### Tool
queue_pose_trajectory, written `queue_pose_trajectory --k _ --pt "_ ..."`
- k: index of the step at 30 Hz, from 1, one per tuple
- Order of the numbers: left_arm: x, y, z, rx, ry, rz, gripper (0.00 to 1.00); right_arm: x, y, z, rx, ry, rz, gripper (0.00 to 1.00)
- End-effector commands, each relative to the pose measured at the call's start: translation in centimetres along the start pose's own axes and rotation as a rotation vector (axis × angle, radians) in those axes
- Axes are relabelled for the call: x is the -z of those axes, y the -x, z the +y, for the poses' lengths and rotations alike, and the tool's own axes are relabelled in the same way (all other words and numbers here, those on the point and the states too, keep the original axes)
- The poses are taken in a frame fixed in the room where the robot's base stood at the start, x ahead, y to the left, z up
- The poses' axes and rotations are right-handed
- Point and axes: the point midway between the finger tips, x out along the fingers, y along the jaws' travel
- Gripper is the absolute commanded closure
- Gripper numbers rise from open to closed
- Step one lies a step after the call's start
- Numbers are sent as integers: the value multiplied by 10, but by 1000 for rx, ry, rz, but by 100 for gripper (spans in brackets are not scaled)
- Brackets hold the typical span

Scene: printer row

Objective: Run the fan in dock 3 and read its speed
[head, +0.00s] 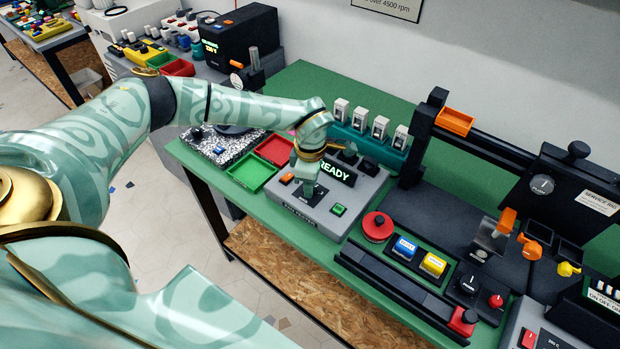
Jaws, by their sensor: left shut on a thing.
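An orange button (287,178) and a green button (338,210) sit on the unit. Behind it, several white modules (380,127) stand in a teal rack (366,141). I cannot make out a fan, dock numbers or a speed figure. My right gripper is not in view.
Red (275,150) and green (250,173) trays lie left of the unit. A red round button (378,226), blue (404,248) and yellow (433,265) buttons and a black frame (428,137) stand to the right. A wall sign (390,5) mentions 4500 rpm.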

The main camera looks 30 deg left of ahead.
Motion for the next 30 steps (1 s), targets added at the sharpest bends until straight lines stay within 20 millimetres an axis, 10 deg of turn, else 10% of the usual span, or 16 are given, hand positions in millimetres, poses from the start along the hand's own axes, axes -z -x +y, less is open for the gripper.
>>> queue_pose_trajectory --k 20,21,23,30 --pt "0 1 1 -4 -69 -1 94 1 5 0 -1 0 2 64" --pt "0 1 1 -4 -69 -1 69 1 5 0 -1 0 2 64" --pt "0 1 1 -4 -69 -1 52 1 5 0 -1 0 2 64" --pt "0 0 1 -2 -68 0 49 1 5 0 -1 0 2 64"
